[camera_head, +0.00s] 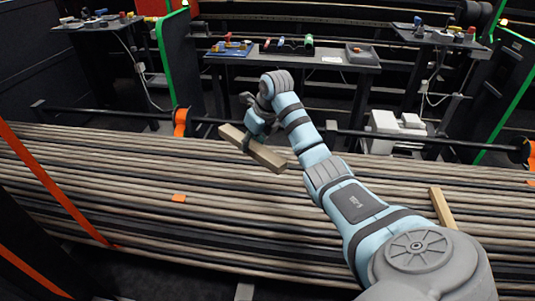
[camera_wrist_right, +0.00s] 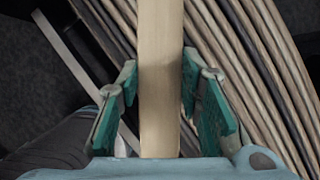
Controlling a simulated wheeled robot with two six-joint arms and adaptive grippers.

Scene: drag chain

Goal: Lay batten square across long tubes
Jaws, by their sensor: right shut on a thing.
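A wooden batten (camera_head: 253,148) is held by my right gripper (camera_head: 250,138) above the far edge of the long tubes (camera_head: 120,170). In the head view the batten lies slanted, its right end nearer to me, and is not square to the tubes. In the right wrist view the batten (camera_wrist_right: 160,75) runs up the picture between the two green-padded fingers (camera_wrist_right: 160,105), with the tubes (camera_wrist_right: 245,60) below. A second light wooden batten (camera_head: 441,207) lies across the tubes at the right, partly hidden by my right arm. My left gripper is not in view.
Orange straps (camera_head: 55,190) cross the tubes at the left. A small orange piece (camera_head: 179,198) lies on the tubes. A dark rail (camera_head: 100,113) with orange fittings runs behind them. Benches with small parts (camera_head: 290,55) stand farther back. The tubes' middle is mostly clear.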

